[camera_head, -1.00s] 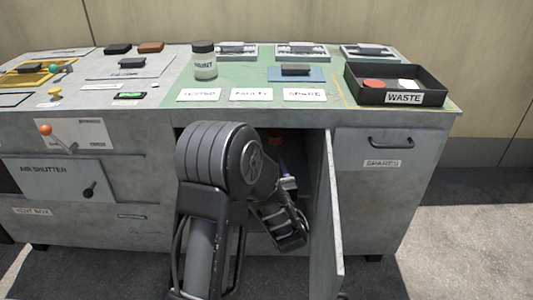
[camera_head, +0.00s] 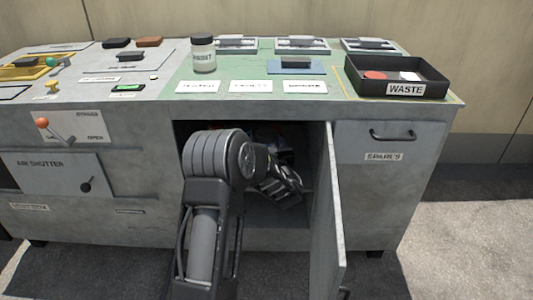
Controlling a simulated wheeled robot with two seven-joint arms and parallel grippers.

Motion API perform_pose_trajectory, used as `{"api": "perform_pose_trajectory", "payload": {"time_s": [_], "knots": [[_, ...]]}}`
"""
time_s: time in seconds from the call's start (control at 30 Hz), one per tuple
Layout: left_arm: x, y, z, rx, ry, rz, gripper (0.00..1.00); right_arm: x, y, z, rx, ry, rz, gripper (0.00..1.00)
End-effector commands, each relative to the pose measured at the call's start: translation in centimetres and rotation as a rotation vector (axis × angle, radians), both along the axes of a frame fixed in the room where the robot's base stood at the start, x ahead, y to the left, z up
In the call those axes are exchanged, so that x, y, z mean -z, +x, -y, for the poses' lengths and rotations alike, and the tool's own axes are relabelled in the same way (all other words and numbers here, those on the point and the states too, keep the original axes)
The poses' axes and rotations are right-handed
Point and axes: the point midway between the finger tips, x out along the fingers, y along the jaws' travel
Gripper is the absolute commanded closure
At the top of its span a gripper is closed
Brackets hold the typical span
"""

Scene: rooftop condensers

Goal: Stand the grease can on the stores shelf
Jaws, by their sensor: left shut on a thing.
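My left gripper (camera_head: 284,160) is inside the open cupboard under the bench, partly hidden by its own wrist and the dark interior. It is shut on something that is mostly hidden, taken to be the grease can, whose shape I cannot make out. The stores shelf is the cupboard's dark inside (camera_head: 220,128), only partly visible around my arm. Whether the can touches the shelf cannot be told. My right gripper is not in view.
The cupboard door (camera_head: 328,215) stands open, just right of my left gripper. On the bench top are a black-lidded jar (camera_head: 203,56), a black waste tray (camera_head: 398,90) and several small parts. A spares drawer (camera_head: 388,145) is shut at the right.

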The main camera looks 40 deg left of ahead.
Motion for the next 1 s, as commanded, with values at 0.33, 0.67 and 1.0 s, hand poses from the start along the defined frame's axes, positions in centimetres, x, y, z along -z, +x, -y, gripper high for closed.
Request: {"api": "perform_pose_trajectory", "payload": {"time_s": [0.33,0.67,1.0], "knots": [[4.1,-0.1,0.0,-0.001,0.001,0.000,1.00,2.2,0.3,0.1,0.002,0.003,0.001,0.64],[4.7,0.3,-0.3,0.000,0.003,0.003,1.00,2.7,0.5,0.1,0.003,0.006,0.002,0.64],[5.2,0.3,-0.3,0.000,0.000,0.000,0.27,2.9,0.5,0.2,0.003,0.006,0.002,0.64]]}}
